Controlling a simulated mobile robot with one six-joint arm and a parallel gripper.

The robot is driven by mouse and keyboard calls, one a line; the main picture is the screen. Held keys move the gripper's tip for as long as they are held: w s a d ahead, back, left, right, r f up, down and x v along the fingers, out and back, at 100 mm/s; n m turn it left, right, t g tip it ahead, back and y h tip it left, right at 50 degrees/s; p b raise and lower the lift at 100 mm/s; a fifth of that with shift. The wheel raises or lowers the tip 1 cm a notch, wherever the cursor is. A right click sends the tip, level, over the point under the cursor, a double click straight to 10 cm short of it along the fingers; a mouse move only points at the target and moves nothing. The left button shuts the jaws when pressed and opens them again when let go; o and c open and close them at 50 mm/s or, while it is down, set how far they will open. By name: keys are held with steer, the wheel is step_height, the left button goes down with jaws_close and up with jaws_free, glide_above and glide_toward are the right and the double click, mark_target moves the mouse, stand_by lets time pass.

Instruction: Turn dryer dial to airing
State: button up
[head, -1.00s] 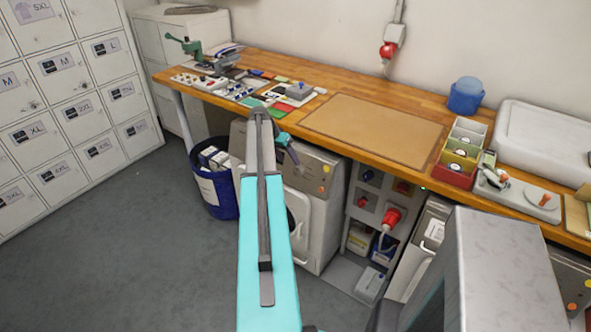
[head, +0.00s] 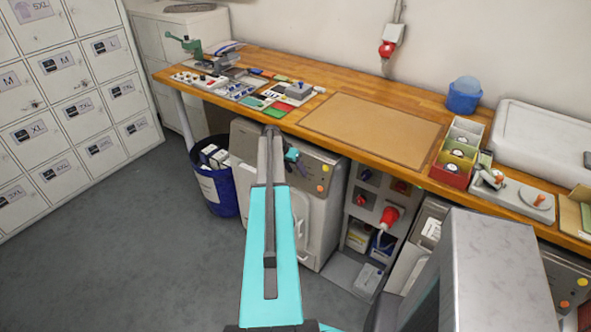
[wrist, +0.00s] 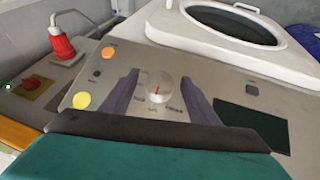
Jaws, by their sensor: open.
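Whether the fingertips reach the panel I cannot tell. In the head view my gripper (head: 293,158) is at the dryer's upper front.
The panel has an orange button (wrist: 109,53), a yellow button (wrist: 82,100) and a dark display (wrist: 255,125). A red plug (head: 389,217) sits right of the dryer, a blue bin (head: 219,190) left. The wooden worktop (head: 285,128) overhangs above.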

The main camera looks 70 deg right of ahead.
steer(key=c, duration=1)
steer(key=shift+s+d, duration=0.1)
steer(key=shift+d, duration=0.1)
steer(key=shift+c, duration=0.2)
steer(key=shift+a, duration=0.1)
steer(key=shift+g+b, duration=0.3)
steer(key=shift+b, duration=0.05)
steer(key=n+g+b, duration=0.1)
steer(key=g+b, duration=0.1)
steer(key=w+n+g+b, duration=0.1)
steer(key=shift+f+n+g+b, duration=0.3)
steer(key=shift+f+b, duration=0.05)
steer(key=shift+a+n+g+b, duration=0.1)
steer(key=shift+n+g+b, duration=1)
steer(key=shift+g, duration=0.3)
